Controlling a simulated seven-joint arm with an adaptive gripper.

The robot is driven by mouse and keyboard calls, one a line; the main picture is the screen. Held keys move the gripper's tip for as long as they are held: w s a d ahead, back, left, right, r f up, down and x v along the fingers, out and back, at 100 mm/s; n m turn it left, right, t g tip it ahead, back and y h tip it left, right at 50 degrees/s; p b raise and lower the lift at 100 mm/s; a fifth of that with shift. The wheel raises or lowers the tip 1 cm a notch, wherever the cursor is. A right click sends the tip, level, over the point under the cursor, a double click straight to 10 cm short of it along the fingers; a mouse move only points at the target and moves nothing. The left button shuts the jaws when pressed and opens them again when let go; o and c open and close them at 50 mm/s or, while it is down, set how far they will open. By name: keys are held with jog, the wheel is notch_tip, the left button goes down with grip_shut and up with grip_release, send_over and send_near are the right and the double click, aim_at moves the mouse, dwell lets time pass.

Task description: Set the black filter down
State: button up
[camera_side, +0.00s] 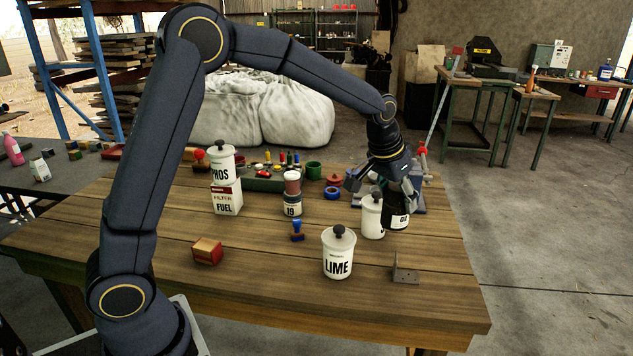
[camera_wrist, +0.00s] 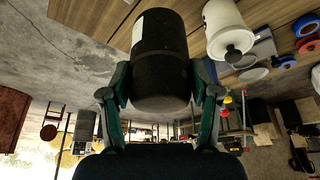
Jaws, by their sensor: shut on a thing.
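The black filter (camera_side: 398,214) is a dark cylinder with a pale label, near the right side of the wooden table (camera_side: 290,293). My gripper (camera_side: 401,188) is shut on it from above, and the filter looks upright. In the wrist view the filter (camera_wrist: 160,60) sits between the two fingers of my gripper (camera_wrist: 161,95), one on each side. I cannot tell whether its base touches the tabletop or hangs just above it.
A white jar with a dark knob (camera_side: 371,217) stands close beside the filter on its left. The LIME jar (camera_side: 338,255) and a metal bracket (camera_side: 405,272) are nearer the front. A blue stamp (camera_side: 297,230) and red box (camera_side: 207,251) lie left.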

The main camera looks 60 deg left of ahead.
jog(key=s+a+n+g+y, duration=0.2)
jog(key=s+a+n, duration=0.2)
jog(key=s+n, duration=0.55)
jog(key=s+a+n+g+y, duration=0.15)
jog(key=s+a+n, duration=0.25)
jog(key=s, duration=1.1)
jog(key=s+a+n+g+y, duration=0.15)
jog(key=s+a+n, duration=0.25)
jog(key=s+n, duration=0.55)
jog(key=shift+w+a+f+m+h, duration=0.1)
jog(key=shift+w+a+f+m, duration=0.35)
jog(key=shift+w+a+f, duration=0.95)
jog(key=shift+w+a+f+m+h, duration=0.1)
jog(key=shift+w+a+f+m, duration=0.4)
jog(key=shift+w+f, duration=1.85)
jog(key=shift+w+a+f+m+h, duration=0.1)
jog(key=shift+w+a+f+m, duration=0.65)
jog(key=shift+f, duration=1.8)
jog(key=shift+w+a+f+n, duration=0.1)
jog(key=shift+w+f+n, duration=0.05)
jog(key=shift+w+n, duration=0.2)
jog(key=o, duration=1.4)
